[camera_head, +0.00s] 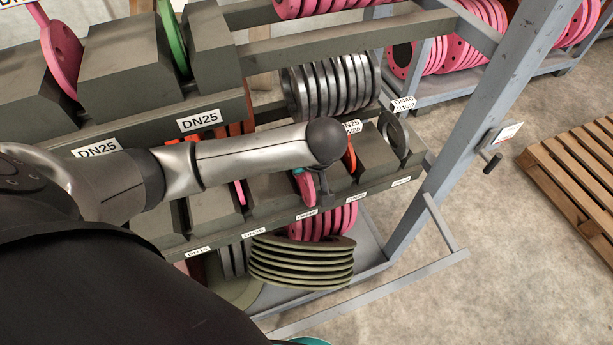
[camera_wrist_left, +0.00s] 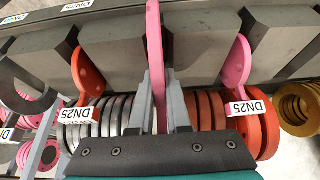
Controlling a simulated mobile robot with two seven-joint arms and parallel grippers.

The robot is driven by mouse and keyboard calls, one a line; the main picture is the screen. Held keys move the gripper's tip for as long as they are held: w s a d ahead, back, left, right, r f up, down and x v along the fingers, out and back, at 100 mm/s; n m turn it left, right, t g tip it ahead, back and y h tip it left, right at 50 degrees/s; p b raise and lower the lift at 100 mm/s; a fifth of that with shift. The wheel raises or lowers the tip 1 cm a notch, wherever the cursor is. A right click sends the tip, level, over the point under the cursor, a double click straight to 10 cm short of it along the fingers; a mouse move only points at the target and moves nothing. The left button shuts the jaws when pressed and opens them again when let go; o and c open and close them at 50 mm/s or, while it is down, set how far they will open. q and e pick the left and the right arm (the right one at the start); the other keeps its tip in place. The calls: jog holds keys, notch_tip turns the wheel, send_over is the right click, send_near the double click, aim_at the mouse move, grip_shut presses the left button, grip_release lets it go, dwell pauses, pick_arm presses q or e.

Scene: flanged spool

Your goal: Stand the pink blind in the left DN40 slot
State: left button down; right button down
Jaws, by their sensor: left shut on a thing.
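In the left wrist view the pink blind (camera_wrist_left: 154,40) is edge-on, upright between my fingers. My left gripper (camera_wrist_left: 159,88) is shut on it, one grey finger on each face. The blind lines up with the gap between two grey blocks (camera_wrist_left: 110,48) (camera_wrist_left: 205,45); I cannot tell how deep it sits or whether it touches them. In the head view my left arm reaches over the lower slotted rail (camera_head: 283,213), and a pink piece (camera_head: 306,187) shows below my wrist. The rail's small labels are hard to read, so I cannot tell which slot this is. My right gripper is not in view.
Above is a rail of grey blocks (camera_head: 135,50). Green plates (camera_head: 300,265) lie low on the rack, near its post (camera_head: 465,120). A pallet (camera_head: 580,170) lies right; floor between is clear.

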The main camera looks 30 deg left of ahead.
pick_arm(q)
jog(key=shift+w+a+r+b, duration=0.1)
jog(key=shift+w+a+b, duration=2.2)
jog(key=shift+a+b, duration=0.3)
jog(key=shift+d+f+b, duration=0.1)
jog(key=shift+f+b, duration=0.35)
jog(key=shift+f, duration=0.85)
